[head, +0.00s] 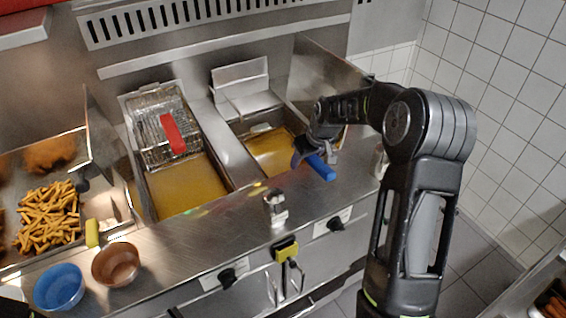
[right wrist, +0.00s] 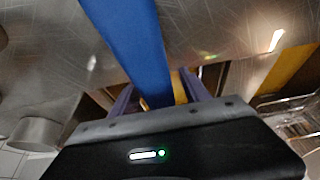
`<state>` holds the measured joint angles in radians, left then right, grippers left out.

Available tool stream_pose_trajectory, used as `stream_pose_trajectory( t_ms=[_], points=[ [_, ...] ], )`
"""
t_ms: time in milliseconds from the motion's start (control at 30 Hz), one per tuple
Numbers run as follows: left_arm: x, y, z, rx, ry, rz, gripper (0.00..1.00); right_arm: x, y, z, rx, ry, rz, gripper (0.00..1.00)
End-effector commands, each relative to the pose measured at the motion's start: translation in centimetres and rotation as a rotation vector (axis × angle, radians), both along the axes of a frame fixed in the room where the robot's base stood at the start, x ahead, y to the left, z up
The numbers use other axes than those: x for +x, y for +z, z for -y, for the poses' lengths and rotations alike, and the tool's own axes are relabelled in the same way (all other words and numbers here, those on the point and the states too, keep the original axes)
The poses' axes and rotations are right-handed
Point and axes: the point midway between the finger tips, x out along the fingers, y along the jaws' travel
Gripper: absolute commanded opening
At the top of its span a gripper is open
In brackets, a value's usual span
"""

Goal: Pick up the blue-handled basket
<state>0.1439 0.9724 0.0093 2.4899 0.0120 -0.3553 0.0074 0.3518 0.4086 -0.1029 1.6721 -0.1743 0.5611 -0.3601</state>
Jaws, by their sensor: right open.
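The blue handle (head: 320,168) of the basket sticks out over the front edge of the right fryer vat (head: 270,150). The basket's body is mostly hidden behind my right arm and gripper. My right gripper (head: 304,152) is at the handle, with its jaws open. In the right wrist view the blue handle (right wrist: 138,45) runs down between the two purplish fingers of the gripper (right wrist: 158,95). I cannot tell whether either finger touches it. My left gripper does not show.
A wire basket with a red handle (head: 172,135) hangs over the left vat of oil (head: 185,188). Fries (head: 48,215) lie in a tray at left. A blue bowl (head: 59,288), a brown bowl (head: 116,264) and a metal shaker (head: 275,208) stand on the front counter.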

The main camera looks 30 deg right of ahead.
Motion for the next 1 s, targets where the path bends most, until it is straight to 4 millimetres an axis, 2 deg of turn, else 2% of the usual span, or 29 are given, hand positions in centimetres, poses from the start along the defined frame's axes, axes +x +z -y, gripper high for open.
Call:
stream_pose_trajectory(
  t_ms=[667, 1000],
  points=[
    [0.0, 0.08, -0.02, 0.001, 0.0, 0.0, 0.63, 0.18, -0.47, 0.0, 0.0, 0.0, 0.001, 0.54],
    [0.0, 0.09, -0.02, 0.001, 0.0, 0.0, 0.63, 0.18, -0.46, 0.0, 0.0, 0.0, 0.001, 0.26]
  ],
)
